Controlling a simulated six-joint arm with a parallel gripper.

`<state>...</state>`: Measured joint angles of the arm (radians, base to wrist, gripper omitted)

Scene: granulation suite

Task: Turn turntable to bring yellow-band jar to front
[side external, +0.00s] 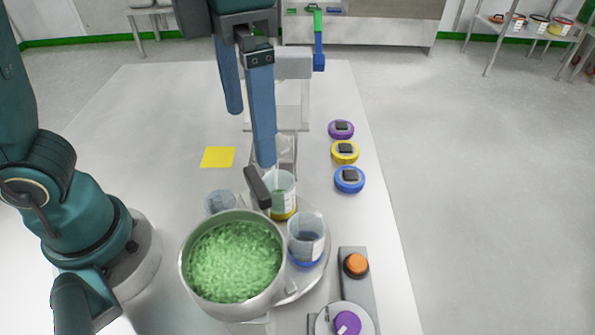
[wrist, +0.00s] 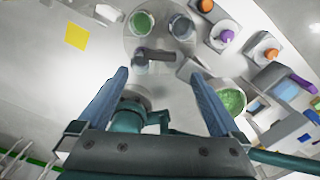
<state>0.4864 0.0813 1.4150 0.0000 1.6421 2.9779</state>
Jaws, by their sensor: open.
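The turntable (side external: 318,276) is a pale round plate, partly hidden by a metal pot; it also shows in the wrist view (wrist: 161,32). The yellow-band jar (side external: 284,209) is clear with green contents and stands on the plate's far side. The blue-band jar (side external: 306,243) stands on its right side. A third clear jar (side external: 220,203) is at the left; its band is hidden. A dark bar (side external: 257,187) sticks up beside the yellow-band jar and also shows in the wrist view (wrist: 158,55). My gripper (side external: 251,138) is open and empty above the turntable; its fingers show in the wrist view (wrist: 160,75).
The pot (side external: 187,277) of green granules stands in front of the turntable. Purple (side external: 341,129), yellow (side external: 345,152) and blue (side external: 349,179) lids lie at the right. A box with an orange button (side external: 356,264) and a purple knob (side external: 347,323) are at front right. A yellow square (side external: 217,157) lies on open table.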

